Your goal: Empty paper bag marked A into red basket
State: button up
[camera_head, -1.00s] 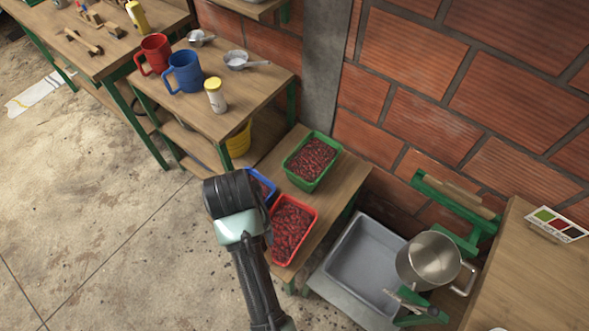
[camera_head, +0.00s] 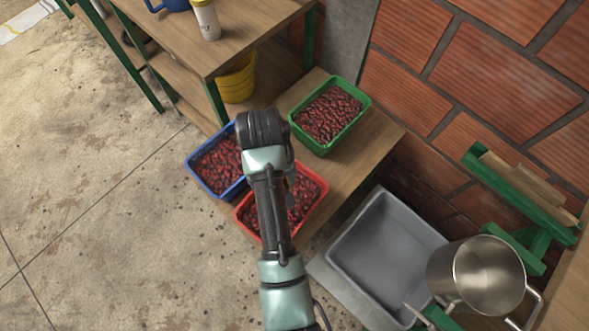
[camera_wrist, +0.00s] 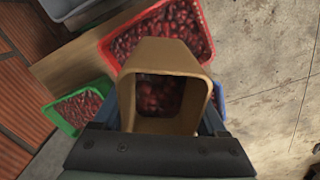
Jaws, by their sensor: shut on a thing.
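In the wrist view, a tan paper bag (camera_wrist: 165,57) is held in my gripper (camera_wrist: 168,112), with one jaw at each side. Its open mouth faces the camera, and dark red cherries show inside. No letter shows on it. The red basket (camera_wrist: 205,45) is full of red cherries and lies just beyond the bag in that view. In the head view, the red basket (camera_head: 319,193) is partly covered by my arm. My gripper and the bag are hidden behind my arm there.
A blue basket (camera_head: 207,188) and a green basket (camera_head: 357,121), both with cherries, stand on the same low wooden bench (camera_head: 365,160). A grey basin (camera_head: 385,255) and a steel pot (camera_head: 477,275) are at right. A yellow bucket (camera_head: 238,82) sits behind.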

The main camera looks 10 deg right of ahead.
jog(key=w+f+n+p, duration=0.1)
jog(key=n, duration=0.1)
jog(key=w+d+f+n+p, duration=0.1)
jog(key=f+n, duration=0.1)
jog(key=w+d+f+n+h+p, duration=0.1)
jog(key=n+p, duration=0.1)
jog(key=shift+w+d+f, duration=0.15)
jog(key=shift+w, duration=0.15)
jog(key=d+f+n+t+h+b, duration=0.1)
jog(key=n+t, duration=0.1)
jog(key=n, duration=0.1)
jog(key=w+d+f+n+t+h, duration=0.1)
jog(key=n+t+h, duration=0.1)
jog(key=w+d+f+n+t+h+b, duration=0.1)
jog(key=n+t, duration=0.2)
jog(key=shift+w+d+n+h+b, duration=0.1)
jog(key=shift+d+n+h+b, duration=0.2)
jog(key=shift+h+b, duration=0.1)
jog(key=t+h+b, duration=0.3)
jog(key=b, duration=0.9)
jog(key=shift+w+f, duration=0.1)
jog(key=t+b, duration=0.1)
jog(key=b, duration=0.2)
jog(key=shift+f+h, duration=0.15)
jog(key=shift+h, duration=0.25)
